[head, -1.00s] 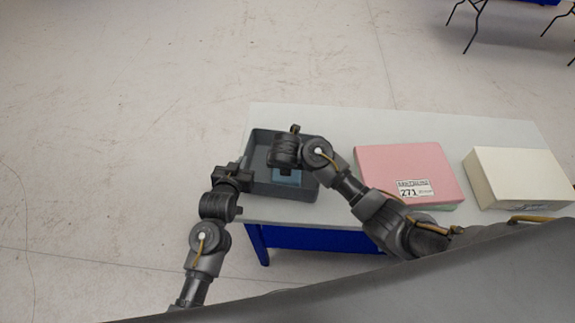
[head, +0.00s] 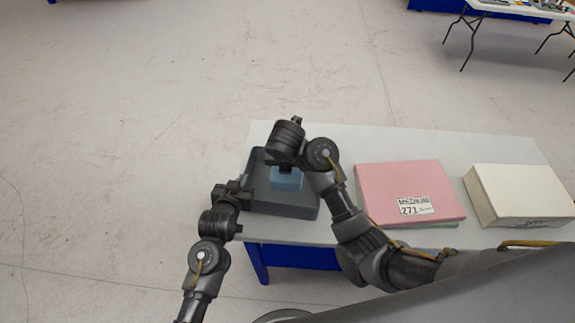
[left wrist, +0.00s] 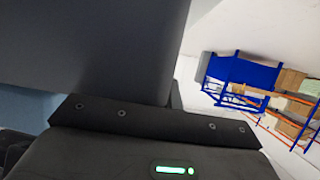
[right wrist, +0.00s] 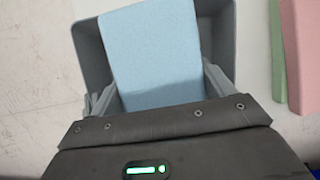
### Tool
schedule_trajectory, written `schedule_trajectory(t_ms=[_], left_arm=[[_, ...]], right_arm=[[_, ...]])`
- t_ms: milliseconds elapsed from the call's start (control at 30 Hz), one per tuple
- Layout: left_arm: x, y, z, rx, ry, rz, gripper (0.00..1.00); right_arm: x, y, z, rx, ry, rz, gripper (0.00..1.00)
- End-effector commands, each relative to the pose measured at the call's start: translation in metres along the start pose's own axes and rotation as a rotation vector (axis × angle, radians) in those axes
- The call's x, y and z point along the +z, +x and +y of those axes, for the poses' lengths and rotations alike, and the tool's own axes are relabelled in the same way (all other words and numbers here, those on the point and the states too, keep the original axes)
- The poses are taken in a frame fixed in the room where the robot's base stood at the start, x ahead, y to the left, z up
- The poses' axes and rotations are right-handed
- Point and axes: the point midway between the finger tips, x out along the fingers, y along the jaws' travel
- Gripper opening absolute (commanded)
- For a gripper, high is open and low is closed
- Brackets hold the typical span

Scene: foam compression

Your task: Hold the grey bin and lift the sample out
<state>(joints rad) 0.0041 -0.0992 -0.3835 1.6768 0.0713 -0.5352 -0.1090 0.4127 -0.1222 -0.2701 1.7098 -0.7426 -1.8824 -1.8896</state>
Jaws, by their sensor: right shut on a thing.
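The grey bin (head: 290,209) stands on the table's left end. The light blue sample block (head: 286,180) is in my right gripper (head: 285,166), held raised over the bin. In the right wrist view the sample (right wrist: 152,55) sits between both fingers, with the bin (right wrist: 219,40) behind and below it. My left gripper (head: 238,191) is at the bin's left wall. In the left wrist view the grey wall (left wrist: 95,45) fills the upper left. The left fingertips are hidden, so I cannot see whether they grip the wall.
A pink block (head: 405,185) with a 271 label lies right of the bin, over a green layer. A cream block (head: 515,192) lies farther right. The pale table (head: 370,140) is bare behind them. Another table (head: 515,12) stands far back.

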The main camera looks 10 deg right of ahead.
Motion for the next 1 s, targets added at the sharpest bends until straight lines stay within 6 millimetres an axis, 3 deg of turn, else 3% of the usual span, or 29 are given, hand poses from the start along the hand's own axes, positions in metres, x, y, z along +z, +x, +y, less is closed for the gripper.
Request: schedule_trajectory(t_ms=[33, 233, 567, 667, 1000], left_arm=[[0.000, 0.000, 0.000, 0.000, 0.000, -0.001, 0.05], [0.000, 0.000, 0.000, 0.000, 0.000, 0.000, 0.29], [0.000, -0.004, 0.000, 0.000, 0.000, 0.000, 0.29], [0.001, -0.017, 0.000, 0.000, 0.000, 0.001, 0.29], [0.001, -0.086, 0.000, 0.000, 0.000, 0.000, 0.29]], right_arm=[[0.000, 0.000, 0.000, 0.000, 0.000, 0.000, 0.60], [0.000, 0.000, 0.000, 0.000, 0.000, 0.000, 0.60], [0.000, 0.000, 0.000, 0.000, 0.000, 0.000, 0.60], [0.000, 0.000, 0.000, 0.000, 0.000, 0.000, 0.60], [0.000, 0.000, 0.000, 0.000, 0.000, 0.000, 0.60]])
